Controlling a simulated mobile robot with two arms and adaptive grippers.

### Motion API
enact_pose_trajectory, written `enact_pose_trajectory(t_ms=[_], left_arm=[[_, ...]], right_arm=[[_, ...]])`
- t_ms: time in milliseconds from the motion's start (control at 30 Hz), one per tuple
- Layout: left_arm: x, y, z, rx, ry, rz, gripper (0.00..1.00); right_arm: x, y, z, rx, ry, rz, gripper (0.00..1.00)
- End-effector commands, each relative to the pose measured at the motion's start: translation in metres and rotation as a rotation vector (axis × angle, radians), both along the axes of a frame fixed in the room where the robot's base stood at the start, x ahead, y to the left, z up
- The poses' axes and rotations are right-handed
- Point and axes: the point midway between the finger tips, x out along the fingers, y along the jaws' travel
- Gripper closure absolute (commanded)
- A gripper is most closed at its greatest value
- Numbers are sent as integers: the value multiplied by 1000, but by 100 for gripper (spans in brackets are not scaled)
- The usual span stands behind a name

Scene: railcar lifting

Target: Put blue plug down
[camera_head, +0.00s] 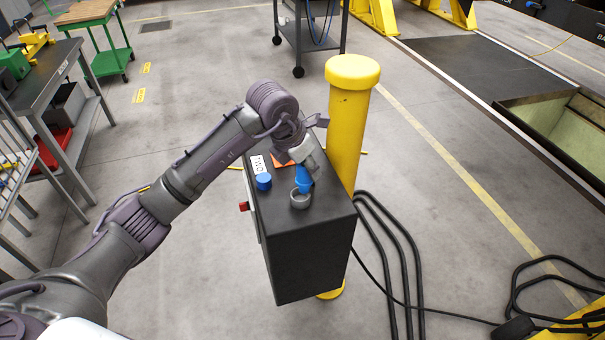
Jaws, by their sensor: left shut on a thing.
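The blue plug (303,180) is held over the top of a dark box, close to a round grey ring-shaped socket (300,200). My left gripper (303,166) comes down from above and is shut on the plug; my own wrist hides part of the fingers. I cannot tell whether the plug's lower end touches the socket. A second blue piece (264,181) sits on the box top to the left, by a white label. My right gripper is not in view.
The dark box (306,250) stands against a yellow post (348,125). A red knob (244,206) sticks out of its left side. Black cables (392,250) lie on the floor to the right. A workbench (45,80) stands at the left and a cart (310,30) behind. Open floor lies between.

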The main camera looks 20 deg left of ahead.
Motion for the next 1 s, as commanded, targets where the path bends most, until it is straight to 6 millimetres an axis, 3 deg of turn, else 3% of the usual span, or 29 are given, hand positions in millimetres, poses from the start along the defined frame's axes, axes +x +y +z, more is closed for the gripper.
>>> enact_pose_trajectory(t_ms=[167, 500, 867, 900, 1000], left_arm=[[9, 13, -9, 0, 0, 0, 100], [9, 13, -48, -1, 1, 0, 100], [10, 13, -54, 0, -2, -1, 100], [9, 13, -53, 0, -1, 0, 62], [9, 13, -53, 0, -1, 0, 46]], right_arm=[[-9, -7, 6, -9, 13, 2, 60], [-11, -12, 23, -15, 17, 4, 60], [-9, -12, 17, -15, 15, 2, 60], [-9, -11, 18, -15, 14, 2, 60], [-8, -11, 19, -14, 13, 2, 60]])
